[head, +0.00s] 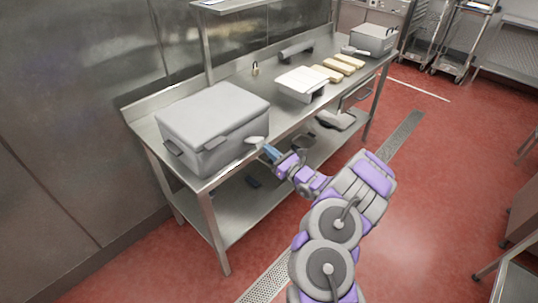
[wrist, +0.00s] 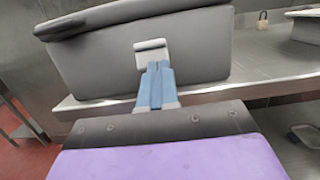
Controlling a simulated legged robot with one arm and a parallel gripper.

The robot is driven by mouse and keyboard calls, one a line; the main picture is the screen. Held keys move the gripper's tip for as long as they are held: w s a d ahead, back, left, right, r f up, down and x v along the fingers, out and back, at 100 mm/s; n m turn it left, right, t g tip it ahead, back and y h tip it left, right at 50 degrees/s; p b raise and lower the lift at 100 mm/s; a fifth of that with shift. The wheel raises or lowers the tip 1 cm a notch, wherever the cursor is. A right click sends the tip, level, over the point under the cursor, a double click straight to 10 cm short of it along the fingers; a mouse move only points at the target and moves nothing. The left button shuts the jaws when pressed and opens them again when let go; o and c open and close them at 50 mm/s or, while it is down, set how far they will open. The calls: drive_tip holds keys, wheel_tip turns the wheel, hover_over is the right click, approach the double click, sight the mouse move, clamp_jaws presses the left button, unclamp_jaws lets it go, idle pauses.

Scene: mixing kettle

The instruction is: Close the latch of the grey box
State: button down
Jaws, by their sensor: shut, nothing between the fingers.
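The grey box (head: 203,118) stands on the left end of the steel table with its lid down. It fills the upper part of the wrist view (wrist: 95,68). A pale latch (wrist: 151,52) is on its front face. In the head view the latch (head: 256,140) shows near the box's front right corner. My gripper (head: 271,153) is shut and empty, with its blue fingers pointing at the box. In the wrist view the fingertips (wrist: 158,68) overlap the lower part of the latch. I cannot tell whether they touch it.
The steel table (head: 140,128) runs to the back right. A white tray (head: 302,80), several yellowish blocks (head: 343,68), a small padlock (head: 255,68) and another grey box (head: 374,39) stand on it. A lower shelf (head: 232,206) is below. The red floor in front is clear.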

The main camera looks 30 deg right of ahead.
sight(261, 138)
wheel_tip(261, 138, up, 7)
drive_tip(key=w+a+g+h+p, duration=0.1)
drive_tip(key=w+g+h+p, duration=0.1)
drive_tip(key=g+p, duration=0.5)
drive_tip(key=p, duration=0.4)
drive_tip(key=shift+w+f+h, duration=0.2)
drive_tip(key=shift+h, duration=0.1)
drive_tip(key=shift+w+a+r+g+h+p, duration=0.2)
drive_tip(key=shift+w+r+g+p, duration=0.3)
drive_tip(key=shift+p, duration=0.75)
drive_tip(key=shift+w+a+r+g+h+p, duration=0.2)
drive_tip(key=shift+g+p, duration=0.4)
drive_tip(key=shift+p, duration=0.65)
idle(0.5)
